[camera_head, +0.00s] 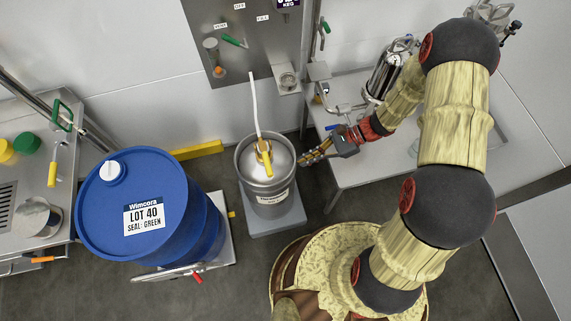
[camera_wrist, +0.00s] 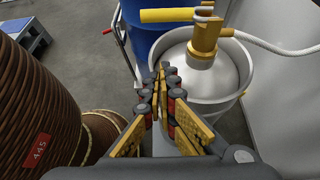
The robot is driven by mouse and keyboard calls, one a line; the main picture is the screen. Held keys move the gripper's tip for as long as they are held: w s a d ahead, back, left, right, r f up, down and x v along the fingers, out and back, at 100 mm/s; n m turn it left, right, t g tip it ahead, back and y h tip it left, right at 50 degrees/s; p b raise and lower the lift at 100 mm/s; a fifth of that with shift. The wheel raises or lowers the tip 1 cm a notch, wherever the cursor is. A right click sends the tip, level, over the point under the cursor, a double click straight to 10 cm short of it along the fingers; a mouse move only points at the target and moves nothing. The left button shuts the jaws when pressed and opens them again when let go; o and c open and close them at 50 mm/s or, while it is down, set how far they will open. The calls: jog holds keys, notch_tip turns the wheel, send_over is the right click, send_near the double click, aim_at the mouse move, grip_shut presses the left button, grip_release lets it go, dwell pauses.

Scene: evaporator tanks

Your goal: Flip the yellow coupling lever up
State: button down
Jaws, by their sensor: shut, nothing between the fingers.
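The yellow coupling lever (camera_head: 267,164) sticks out from the brass coupler (camera_head: 261,147) on top of the steel keg (camera_head: 272,186). In the wrist view the lever (camera_wrist: 168,15) reaches left from the coupler (camera_wrist: 205,40) and looks roughly level. A white hose (camera_head: 255,105) runs up from the coupler. My gripper (camera_head: 304,158) is just right of the keg, apart from the lever. In the wrist view my gripper (camera_wrist: 163,78) is shut and empty, its fingertips below the lever in the picture, by the keg's rim (camera_wrist: 165,62).
A blue drum (camera_head: 110,225) on a white platform stands left of the keg. A steel table (camera_head: 365,165) with a metal vessel (camera_head: 383,75) is at the right. A panel (camera_head: 235,60) hangs on the wall behind. A yellow bar (camera_head: 197,150) lies behind the drum.

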aim_at(266, 160)
dwell(0.3)
jog(key=b+x, duration=0.3)
jog(key=x, duration=0.7)
jog(key=shift+s+a+f+b, duration=0.15)
jog(key=shift+s+f+b, duration=0.1)
jog(key=shift+b, duration=0.15)
notch_tip(266, 160, up, 4)
jog(key=shift+w+a+f, duration=0.1)
jog(key=shift+a+f, duration=0.05)
jog(key=shift+f, duration=0.05)
jog(key=shift+a+r, duration=0.1)
jog(key=shift+r, duration=0.3)
jog(key=shift+r, duration=0.15)
jog(key=shift+r+g+p, duration=0.2)
jog(key=shift+g+p, duration=0.1)
jog(key=shift+p, duration=0.3)
